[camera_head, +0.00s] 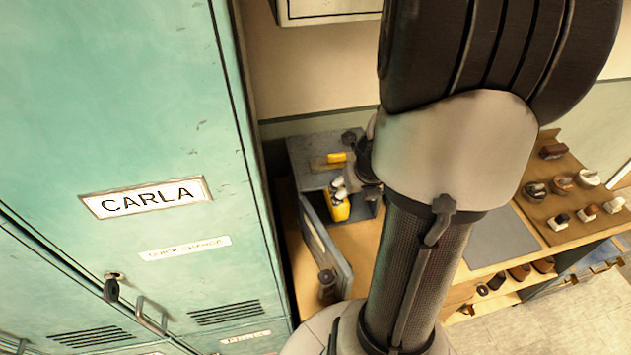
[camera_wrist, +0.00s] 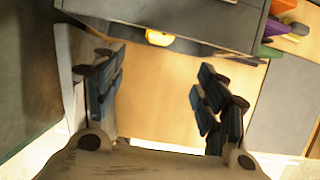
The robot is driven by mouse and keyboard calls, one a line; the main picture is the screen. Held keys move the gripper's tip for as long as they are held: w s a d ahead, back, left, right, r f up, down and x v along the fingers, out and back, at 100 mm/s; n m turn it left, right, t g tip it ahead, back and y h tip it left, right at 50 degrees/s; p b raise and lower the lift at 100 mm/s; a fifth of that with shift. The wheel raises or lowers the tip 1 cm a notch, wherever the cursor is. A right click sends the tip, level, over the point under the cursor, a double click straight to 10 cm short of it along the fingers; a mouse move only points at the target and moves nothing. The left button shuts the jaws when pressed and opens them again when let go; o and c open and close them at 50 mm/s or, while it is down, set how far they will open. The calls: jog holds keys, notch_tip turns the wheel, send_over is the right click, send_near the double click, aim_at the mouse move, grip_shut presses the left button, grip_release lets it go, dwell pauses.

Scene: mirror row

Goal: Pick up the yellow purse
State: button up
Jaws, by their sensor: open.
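A yellow item (camera_head: 338,208), which looks like the purse, sits in the open front of a grey box (camera_head: 310,153) on the wooden bench. Pale grey shapes cover its upper part in the head view. In the wrist view a small yellow piece (camera_wrist: 160,38) shows at the lower edge of the grey box (camera_wrist: 205,22); the rest is hidden. My gripper (camera_wrist: 160,72) is open, with bare bench between its fingers and the yellow piece beyond the fingertips. In the head view my arm hides most of the gripper.
The box's grey door (camera_head: 325,245) stands open on the left. A second yellow item (camera_head: 337,158) lies on the box top. Green lockers (camera_head: 120,110) rise close on the left. Several shoes and brushes (camera_head: 562,184) sit on a board at right. A grey mat (camera_head: 500,238) lies on the bench.

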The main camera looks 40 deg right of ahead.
jog(key=b, duration=0.6)
send_near(343, 207)
jog(key=x, duration=0.5)
jog(key=shift+s+a, duration=0.15)
jog(key=b+x, duration=0.4)
jog(key=x, duration=0.2)
jog(key=shift+r, duration=0.25)
jog(key=shift+c, duration=0.4)
jog(key=c, duration=1.2)
jog(key=shift+o, duration=0.2)
